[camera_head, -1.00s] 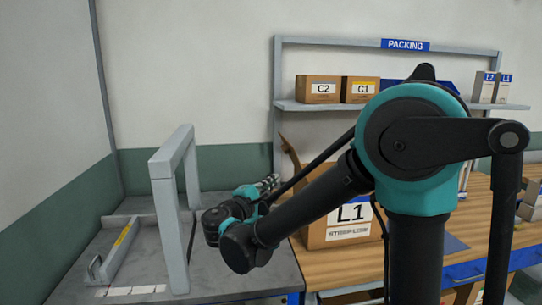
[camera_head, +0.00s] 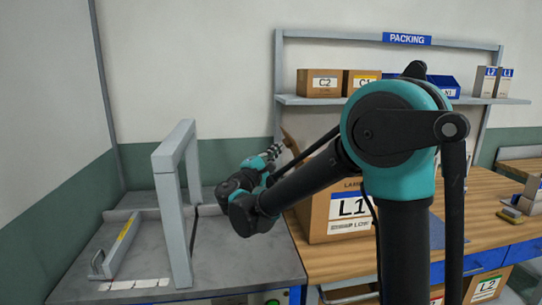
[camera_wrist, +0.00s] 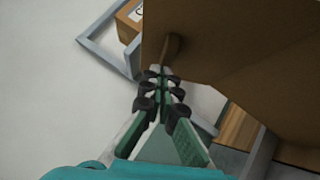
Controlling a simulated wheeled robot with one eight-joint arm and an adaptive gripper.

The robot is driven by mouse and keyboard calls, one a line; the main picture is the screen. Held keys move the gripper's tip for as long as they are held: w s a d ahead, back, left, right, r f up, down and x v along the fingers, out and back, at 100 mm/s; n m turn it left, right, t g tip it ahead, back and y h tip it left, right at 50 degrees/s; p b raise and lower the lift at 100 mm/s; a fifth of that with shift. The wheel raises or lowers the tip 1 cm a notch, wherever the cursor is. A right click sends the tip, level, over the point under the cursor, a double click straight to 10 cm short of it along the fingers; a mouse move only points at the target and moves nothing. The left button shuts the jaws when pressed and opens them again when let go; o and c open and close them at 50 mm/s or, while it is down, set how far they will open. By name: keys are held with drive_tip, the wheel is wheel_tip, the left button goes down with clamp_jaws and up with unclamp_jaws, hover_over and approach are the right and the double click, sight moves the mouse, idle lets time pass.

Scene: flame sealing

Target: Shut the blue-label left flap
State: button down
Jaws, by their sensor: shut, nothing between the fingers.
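The L1 carton (camera_head: 318,215) with a blue-topped label (camera_head: 350,208) stands on the wooden bench, partly hidden by my arm. Its left flap (camera_head: 291,143) stands up, tilted outward to the left. My gripper (camera_head: 279,148) is shut and empty, just left of the flap at about its height. In the wrist view the closed fingers of my gripper (camera_wrist: 161,76) point at a large brown cardboard panel (camera_wrist: 235,50) that fills the upper right. I cannot tell whether the fingertips touch it. The carton's other flaps are hidden behind my arm.
A grey frame (camera_head: 165,200) stands on the grey table left of my gripper. A shelf (camera_head: 300,100) behind holds a C2 box (camera_head: 318,84), a C1 box (camera_head: 357,80) and a blue bin (camera_head: 443,86). Small items lie on the bench at right.

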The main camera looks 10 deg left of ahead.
drive_tip(key=shift+w, duration=0.15)
drive_tip(key=shift+d+r, duration=0.15)
drive_tip(key=w+d+r+m+g+y, duration=0.3)
drive_tip(key=d+r+m+g, duration=0.3)
drive_tip(key=d, duration=0.4)
drive_tip(key=w+d+f+m+g+y, duration=0.3)
drive_tip(key=d+f+m+y, duration=0.2)
drive_tip(key=d+f, duration=0.4)
drive_tip(key=shift+d+f+g+y, duration=0.2)
drive_tip(key=shift+d+g+y, duration=0.15)
drive_tip(key=shift+d, duration=0.65)
idle(0.4)
idle(0.5)
